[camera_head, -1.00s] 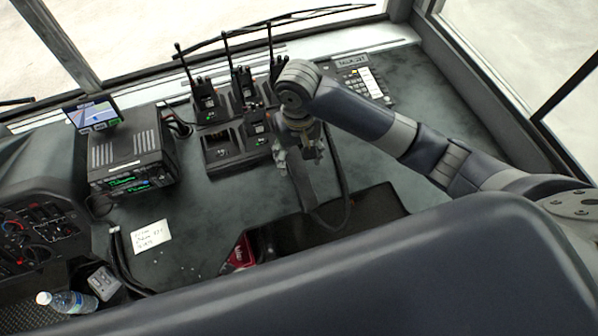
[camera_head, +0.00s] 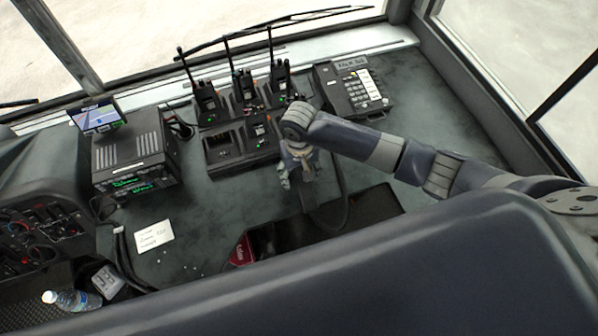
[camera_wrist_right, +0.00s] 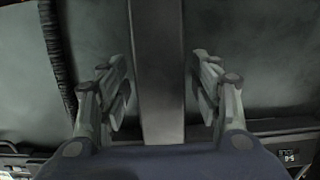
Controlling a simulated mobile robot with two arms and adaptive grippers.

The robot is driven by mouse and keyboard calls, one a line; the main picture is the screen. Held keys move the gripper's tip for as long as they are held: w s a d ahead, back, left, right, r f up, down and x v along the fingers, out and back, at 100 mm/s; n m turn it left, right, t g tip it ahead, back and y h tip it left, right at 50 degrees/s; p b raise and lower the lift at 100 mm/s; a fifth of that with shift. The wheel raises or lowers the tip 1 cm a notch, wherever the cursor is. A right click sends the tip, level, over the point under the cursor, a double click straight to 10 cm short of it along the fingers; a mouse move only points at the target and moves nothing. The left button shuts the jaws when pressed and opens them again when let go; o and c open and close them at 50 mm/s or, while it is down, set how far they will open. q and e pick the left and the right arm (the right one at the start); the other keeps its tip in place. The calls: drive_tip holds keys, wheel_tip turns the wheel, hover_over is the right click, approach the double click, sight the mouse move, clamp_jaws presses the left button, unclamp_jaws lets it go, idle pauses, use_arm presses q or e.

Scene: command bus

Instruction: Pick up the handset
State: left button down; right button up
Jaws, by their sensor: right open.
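The handset (camera_wrist_right: 160,105) seems to be the long dark grey bar running up the right wrist view, between the fingers of my right gripper (camera_wrist_right: 160,80). The gripper is open, with a gap on either side of the bar. In the head view, the right gripper (camera_head: 299,172) points down over the desk, and the handset (camera_head: 307,198) shows partly below it. A black cord (camera_head: 342,185) curves beside it, and a ribbed cord (camera_wrist_right: 58,55) shows at the left of the wrist view. My left gripper is not in view.
A keypad phone base (camera_head: 352,90) stands behind, to the right. Several radios stand in the charger (camera_head: 222,160) at back left. A dark tray (camera_head: 350,215) and red item (camera_head: 243,250) lie near the large dark seat back (camera_head: 400,265). Desk space at the right is clear.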

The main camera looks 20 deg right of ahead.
drive_tip(key=shift+c, duration=0.5)
drive_tip(key=c, duration=1.2)
drive_tip(key=shift+o, duration=0.2)
